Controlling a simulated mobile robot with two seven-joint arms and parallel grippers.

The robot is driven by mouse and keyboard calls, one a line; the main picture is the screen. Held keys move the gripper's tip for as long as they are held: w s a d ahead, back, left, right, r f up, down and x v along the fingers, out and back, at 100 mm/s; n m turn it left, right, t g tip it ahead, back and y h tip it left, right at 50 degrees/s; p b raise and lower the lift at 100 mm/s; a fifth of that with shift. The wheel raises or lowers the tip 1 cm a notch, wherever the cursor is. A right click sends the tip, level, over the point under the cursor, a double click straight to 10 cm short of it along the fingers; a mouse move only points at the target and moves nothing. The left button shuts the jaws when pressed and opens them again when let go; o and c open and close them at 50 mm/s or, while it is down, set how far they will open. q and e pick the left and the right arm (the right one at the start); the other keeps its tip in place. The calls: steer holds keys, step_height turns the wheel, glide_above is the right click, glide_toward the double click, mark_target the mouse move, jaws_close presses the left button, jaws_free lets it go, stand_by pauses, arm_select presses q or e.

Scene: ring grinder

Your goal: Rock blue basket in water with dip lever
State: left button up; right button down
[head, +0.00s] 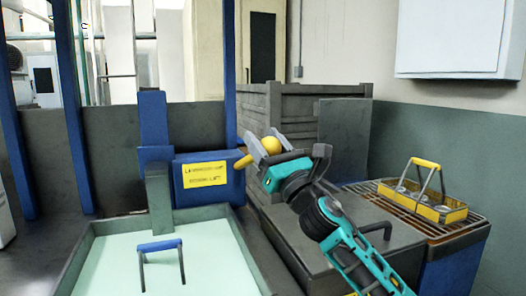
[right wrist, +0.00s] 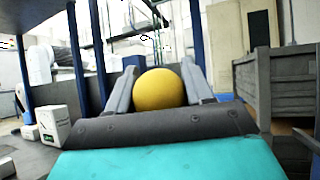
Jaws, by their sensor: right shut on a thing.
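My right gripper (head: 262,146) is shut on the yellow ball knob (head: 270,145) of the dip lever. In the right wrist view the knob (right wrist: 160,88) sits between the two grey fingers. A short yellow part of the lever (head: 243,161) shows between the knob and the blue lever box (head: 208,181), which bears a yellow label. The blue basket's handle (head: 161,245) stands upright above pale water in the tank (head: 80,246); no basket body shows clearly below it. My left gripper is not in view.
A yellow basket (head: 425,205) with a grey and yellow handle stands on a slatted rack (head: 463,226) at the right. A large grey crate (head: 288,105) is behind my right gripper. Blue posts (head: 72,100) rise at the left. A white box (right wrist: 60,128) shows in the right wrist view.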

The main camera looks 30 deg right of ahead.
steer(key=f+b, duration=0.1)
steer(key=f, duration=0.1)
steer(key=s+f+b, duration=0.1)
steer(key=shift+s+a+f, duration=0.15)
steer(key=shift+a+f, duration=0.05)
steer(key=shift+f, duration=0.2)
steer(key=c, duration=0.9)
jaws_free()
steer(key=o, duration=0.4)
steer(key=shift+r, duration=0.15)
steer(key=shift+s, duration=0.1)
